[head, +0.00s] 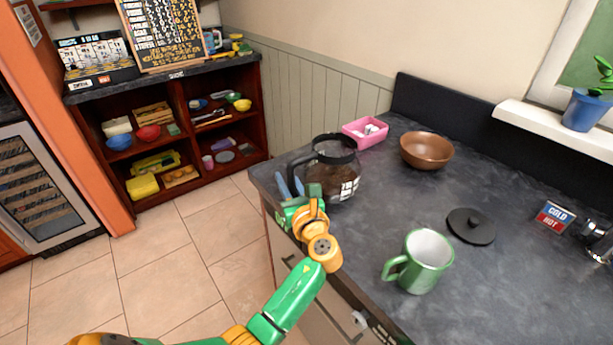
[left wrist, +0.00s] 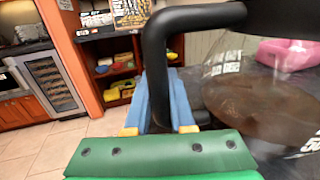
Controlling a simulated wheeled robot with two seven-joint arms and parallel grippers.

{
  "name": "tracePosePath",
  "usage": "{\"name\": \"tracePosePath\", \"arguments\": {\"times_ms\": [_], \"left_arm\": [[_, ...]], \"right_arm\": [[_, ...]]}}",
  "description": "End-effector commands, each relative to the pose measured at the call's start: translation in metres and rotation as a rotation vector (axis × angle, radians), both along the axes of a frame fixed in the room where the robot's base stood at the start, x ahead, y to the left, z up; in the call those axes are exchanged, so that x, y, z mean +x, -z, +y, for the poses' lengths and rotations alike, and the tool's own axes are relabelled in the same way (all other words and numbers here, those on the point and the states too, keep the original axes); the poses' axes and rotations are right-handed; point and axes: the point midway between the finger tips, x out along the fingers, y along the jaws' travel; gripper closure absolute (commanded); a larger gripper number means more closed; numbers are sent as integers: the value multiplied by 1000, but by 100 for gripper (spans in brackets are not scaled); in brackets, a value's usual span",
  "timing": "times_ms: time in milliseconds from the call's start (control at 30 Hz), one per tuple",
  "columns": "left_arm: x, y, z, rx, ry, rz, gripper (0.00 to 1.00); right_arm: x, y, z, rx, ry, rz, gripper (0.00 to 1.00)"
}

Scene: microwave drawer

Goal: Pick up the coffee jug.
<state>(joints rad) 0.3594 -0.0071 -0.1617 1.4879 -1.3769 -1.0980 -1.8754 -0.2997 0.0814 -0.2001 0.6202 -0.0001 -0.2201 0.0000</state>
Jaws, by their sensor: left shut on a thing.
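The coffee jug (head: 334,173) is a clear glass pot with dark coffee in it and a black rim and handle. It is upright at the left end of the dark counter; I cannot tell whether its base touches the surface. My left gripper (head: 291,186) is shut on the jug's black handle. In the left wrist view, the blue fingers of the left gripper (left wrist: 160,100) stand on both sides of the handle, and the jug's glass body (left wrist: 265,105) fills the right side. My right gripper is not in view.
A pink box (head: 366,138) and a brown bowl (head: 427,150) stand behind the jug. A green mug (head: 420,262) and a black lid (head: 471,226) are to the right. The counter (head: 375,215) is clear between jug and mug.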

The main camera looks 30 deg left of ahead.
Motion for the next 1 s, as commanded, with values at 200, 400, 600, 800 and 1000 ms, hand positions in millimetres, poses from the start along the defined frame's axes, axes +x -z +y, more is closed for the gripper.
{"name": "tracePosePath", "arguments": {"times_ms": [200,400,600,800,1000], "left_arm": [[0,-23,0,1,0,0,100],[-12,-65,-9,0,2,1,100],[-41,-111,-31,-2,2,3,100],[-85,-116,-65,-5,2,-3,100],[-107,-127,-82,-3,1,-2,100]], "right_arm": [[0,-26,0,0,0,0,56],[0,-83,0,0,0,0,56],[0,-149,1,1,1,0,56],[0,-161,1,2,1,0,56],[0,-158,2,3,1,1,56]]}}
